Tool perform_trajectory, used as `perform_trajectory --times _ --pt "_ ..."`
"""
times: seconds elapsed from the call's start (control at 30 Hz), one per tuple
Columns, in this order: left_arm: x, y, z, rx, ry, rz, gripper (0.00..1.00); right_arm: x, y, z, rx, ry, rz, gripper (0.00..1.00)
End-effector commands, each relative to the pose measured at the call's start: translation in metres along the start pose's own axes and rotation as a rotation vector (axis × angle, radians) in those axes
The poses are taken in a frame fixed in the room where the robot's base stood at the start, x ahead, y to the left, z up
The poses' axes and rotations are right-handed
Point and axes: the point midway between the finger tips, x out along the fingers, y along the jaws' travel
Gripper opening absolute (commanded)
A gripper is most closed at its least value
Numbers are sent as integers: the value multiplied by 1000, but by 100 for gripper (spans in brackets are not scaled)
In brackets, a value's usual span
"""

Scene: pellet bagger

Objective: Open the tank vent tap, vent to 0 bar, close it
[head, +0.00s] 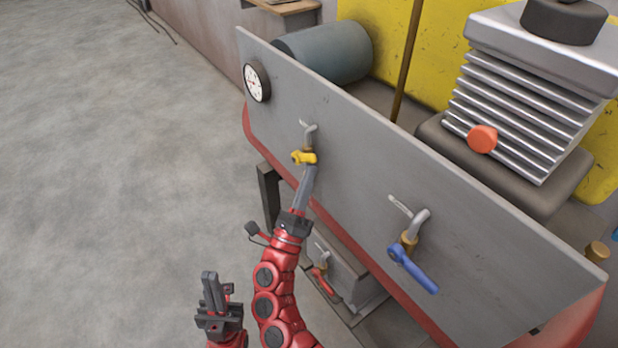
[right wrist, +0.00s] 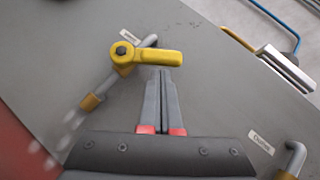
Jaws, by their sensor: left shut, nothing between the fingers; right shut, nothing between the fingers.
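The tap with the yellow lever (head: 304,157) is on the sloping grey panel, below a bent grey pipe. In the right wrist view the yellow lever (right wrist: 155,58) points right, across the pipe. Pale puffs (right wrist: 72,118) trail from the brass outlet (right wrist: 91,102). My right gripper (head: 311,171) is shut and empty, its fingertips (right wrist: 164,73) close to the lever; I cannot tell whether they touch. A white round gauge (head: 256,82) is on the panel's upper left; its reading is too small to tell. My left gripper (head: 209,274) is shut and empty, left of the panel.
A tap with a blue lever (head: 413,270) stands out from the panel to the right. A red-handled tap (head: 323,282) sits low beneath the panel. A ribbed machine block (head: 525,110) with an orange knob (head: 482,139) stands behind. Floor at left is clear.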

Motion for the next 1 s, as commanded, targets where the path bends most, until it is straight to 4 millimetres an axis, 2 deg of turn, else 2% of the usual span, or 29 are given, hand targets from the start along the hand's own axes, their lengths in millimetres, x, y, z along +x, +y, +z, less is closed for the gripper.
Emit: perform_trajectory --times 0.73,0.87,1.0 --pt "11 0 -2 0 0 0 0 6 -7 4 -88 4 86 0" --pt "19 -1 -3 0 0 0 0 10 -9 7 -129 5 130 0" --pt "40 -2 -7 0 0 0 0 17 -16 14 -197 7 195 0"
